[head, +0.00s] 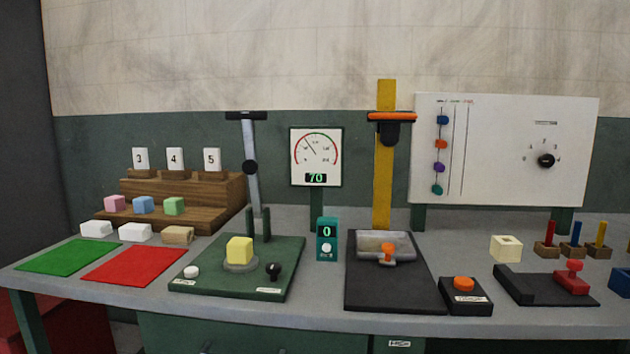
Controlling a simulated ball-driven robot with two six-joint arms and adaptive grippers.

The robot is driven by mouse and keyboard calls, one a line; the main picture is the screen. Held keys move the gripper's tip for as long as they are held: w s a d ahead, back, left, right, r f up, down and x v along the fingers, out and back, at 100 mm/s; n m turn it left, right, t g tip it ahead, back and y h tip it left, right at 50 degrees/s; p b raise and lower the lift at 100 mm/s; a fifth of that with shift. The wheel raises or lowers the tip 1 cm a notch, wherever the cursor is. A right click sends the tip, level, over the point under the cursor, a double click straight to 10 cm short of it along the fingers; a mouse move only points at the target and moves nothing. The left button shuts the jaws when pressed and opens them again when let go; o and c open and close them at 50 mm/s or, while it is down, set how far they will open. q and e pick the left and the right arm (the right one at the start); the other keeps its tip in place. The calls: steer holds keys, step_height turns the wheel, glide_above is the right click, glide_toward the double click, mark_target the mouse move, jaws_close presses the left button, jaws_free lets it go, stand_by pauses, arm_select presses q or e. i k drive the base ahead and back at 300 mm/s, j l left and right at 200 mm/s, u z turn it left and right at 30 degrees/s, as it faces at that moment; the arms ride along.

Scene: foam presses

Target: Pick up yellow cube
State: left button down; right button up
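A yellow cube (239,249) sits on a round grey platform (241,265) on the dark green press base (270,287), left of the picture's middle. The cube looks upright and nothing touches it from above. Neither of my grippers shows in the head view.
Two dark posts and a lever (249,165) stand behind the cube; a black knob (273,271) and white button (191,272) flank it. Green (66,256) and red (134,266) mats lie left. A teal counter (327,240) and the yellow-column press (384,160) stand right.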

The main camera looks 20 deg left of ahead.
mark_target(239, 249)
steer(key=u, duration=0.95)
